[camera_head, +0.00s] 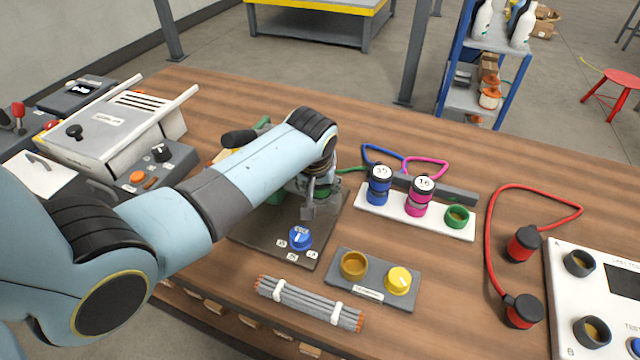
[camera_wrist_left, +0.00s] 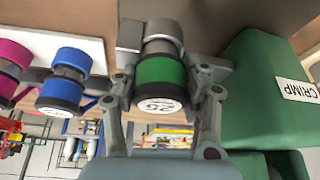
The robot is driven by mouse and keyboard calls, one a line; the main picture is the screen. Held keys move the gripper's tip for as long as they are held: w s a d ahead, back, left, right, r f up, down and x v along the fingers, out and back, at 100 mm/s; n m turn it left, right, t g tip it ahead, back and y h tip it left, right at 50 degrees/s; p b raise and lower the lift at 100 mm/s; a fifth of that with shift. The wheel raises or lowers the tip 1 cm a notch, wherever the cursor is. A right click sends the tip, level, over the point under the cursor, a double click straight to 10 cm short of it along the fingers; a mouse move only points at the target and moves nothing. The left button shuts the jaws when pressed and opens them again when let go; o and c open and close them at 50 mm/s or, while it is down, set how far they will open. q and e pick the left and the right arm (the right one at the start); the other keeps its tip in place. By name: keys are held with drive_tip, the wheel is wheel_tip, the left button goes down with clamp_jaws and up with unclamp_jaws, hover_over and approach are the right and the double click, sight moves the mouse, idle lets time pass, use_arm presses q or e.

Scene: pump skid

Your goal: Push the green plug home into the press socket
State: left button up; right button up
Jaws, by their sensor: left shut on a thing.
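The green plug (camera_wrist_left: 160,75), with a dark band and a white numbered end, is between the fingers of my left gripper (camera_wrist_left: 163,98) in the left wrist view. The gripper is shut on it. A grey cylindrical part (camera_wrist_left: 160,28) lies directly beyond the plug; I cannot tell how deep the plug sits in it. The green press (camera_wrist_left: 262,85), marked CRIMP, stands right beside the gripper. In the head view my left gripper (camera_head: 311,198) is over the press's dark base plate (camera_head: 262,238), and my arm hides most of the press and the plug. My right gripper is not in view.
A white rack (camera_head: 398,213) holds a blue plug (camera_head: 379,185), a magenta plug (camera_head: 420,196) and an empty green holder (camera_head: 457,217). A blue knob (camera_head: 299,238) sits on the base plate. A grey block with yellow parts (camera_head: 374,281) and a rod bundle (camera_head: 309,303) lie in front.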

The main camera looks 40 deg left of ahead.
use_arm(q)
drive_tip(key=o, duration=1.4)
drive_tip(key=v, duration=1.2)
